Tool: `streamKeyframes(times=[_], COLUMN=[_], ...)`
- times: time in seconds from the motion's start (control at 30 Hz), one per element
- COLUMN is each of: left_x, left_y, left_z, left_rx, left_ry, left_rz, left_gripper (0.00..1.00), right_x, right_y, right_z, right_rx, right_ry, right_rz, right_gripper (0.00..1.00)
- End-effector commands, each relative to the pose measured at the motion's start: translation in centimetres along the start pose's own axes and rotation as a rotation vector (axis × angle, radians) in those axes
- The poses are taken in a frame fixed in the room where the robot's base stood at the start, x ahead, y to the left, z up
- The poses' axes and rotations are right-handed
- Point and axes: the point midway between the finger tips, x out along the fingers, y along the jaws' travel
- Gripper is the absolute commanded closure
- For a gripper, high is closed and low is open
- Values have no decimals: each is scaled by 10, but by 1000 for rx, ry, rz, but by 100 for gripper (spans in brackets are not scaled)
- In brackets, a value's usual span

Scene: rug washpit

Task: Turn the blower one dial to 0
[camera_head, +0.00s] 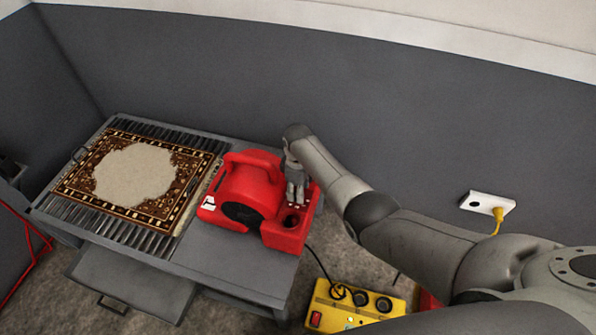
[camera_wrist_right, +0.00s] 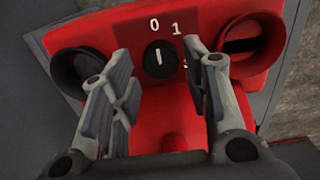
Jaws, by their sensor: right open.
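The red blower (camera_head: 252,192) stands on the grey table, with its smaller red panel housing (camera_head: 286,232) at its right end. In the right wrist view the black round dial (camera_wrist_right: 160,58) sits on the red panel. Its short white mark stands nearly upright, pointing up near the printed 0 (camera_wrist_right: 154,24). A 1 (camera_wrist_right: 176,29) is printed to the right of it, and a further number is partly hidden by a finger. My right gripper (camera_head: 295,190) reaches down over the housing; it also shows in the wrist view (camera_wrist_right: 158,62), open, with one finger either side of the dial. Contact is unclear.
A patterned rug (camera_head: 135,178) lies on the slatted rack at left. A yellow box (camera_head: 352,308) with cables sits at lower right. A wall outlet (camera_head: 487,203) holds a yellow plug. The grey wall stands close behind.

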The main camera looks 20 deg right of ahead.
Motion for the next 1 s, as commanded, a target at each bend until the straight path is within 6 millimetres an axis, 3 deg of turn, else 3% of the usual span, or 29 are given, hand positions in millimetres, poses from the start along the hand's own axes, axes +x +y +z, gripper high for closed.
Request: streamKeyframes(times=[0.63, 1.0], left_x=[0, 0], left_y=[0, 0], left_z=[-1, -1], left_rx=[0, 0], left_ry=[1, 1], left_rz=[0, 0], left_gripper=[60, 60], right_x=[-86, -99], right_y=[0, -1], right_z=[0, 0], right_rx=[-1, -1], right_ry=[1, -1], right_rz=[3, -1], right_gripper=[57, 57])
